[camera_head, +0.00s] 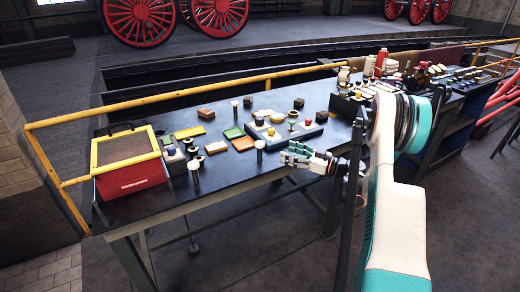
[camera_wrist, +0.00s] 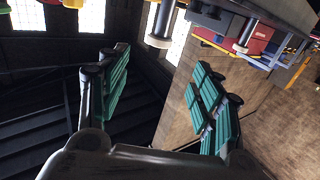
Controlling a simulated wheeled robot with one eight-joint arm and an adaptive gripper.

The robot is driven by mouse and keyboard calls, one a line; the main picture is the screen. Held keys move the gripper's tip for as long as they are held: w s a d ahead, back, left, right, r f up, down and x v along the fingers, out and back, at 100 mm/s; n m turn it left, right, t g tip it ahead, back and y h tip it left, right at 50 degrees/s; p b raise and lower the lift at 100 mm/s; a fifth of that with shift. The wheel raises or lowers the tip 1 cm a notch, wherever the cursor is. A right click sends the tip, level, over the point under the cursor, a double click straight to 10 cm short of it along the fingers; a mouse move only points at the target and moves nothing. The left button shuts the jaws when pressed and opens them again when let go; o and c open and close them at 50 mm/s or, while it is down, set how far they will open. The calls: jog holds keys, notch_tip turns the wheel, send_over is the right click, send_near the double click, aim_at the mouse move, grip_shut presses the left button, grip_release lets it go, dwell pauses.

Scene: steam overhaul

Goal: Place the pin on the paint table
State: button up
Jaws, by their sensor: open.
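Several pin-like pieces with pale round heads stand on a long dark table (camera_head: 310,135): one near its front edge (camera_head: 260,150), one by the red box (camera_head: 194,170), one further back (camera_head: 235,108). I cannot tell which is the task's pin, or whether this is the paint table. My gripper (camera_head: 300,155) is at the table's front edge, right of the front pin and apart from it. In the wrist view its green-padded fingers (camera_wrist: 160,90) are spread with nothing between them. Two pin-like pieces (camera_wrist: 162,28) (camera_wrist: 247,32) show at the top of that view.
A red box with a yellow rim (camera_head: 130,175) stands at the table's left end. Small trays (camera_head: 190,131) and a grey block with knobs (camera_head: 285,130) lie mid-table. Bottles (camera_head: 369,65) and tools crowd the right. A yellow rail (camera_head: 200,90) runs behind.

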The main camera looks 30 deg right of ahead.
jog(key=b, duration=0.2)
send_near(260, 143)
jog(key=x, duration=0.4)
jog(key=shift+w+a+f, duration=0.2)
jog(key=shift+w+a, duration=0.05)
jog(key=shift+a, duration=0.05)
jog(key=b+x, duration=0.2)
jog(key=x, duration=0.3)
jog(key=shift+w+d+f, duration=0.1)
jog(key=shift+f, duration=0.05)
grip_shut()
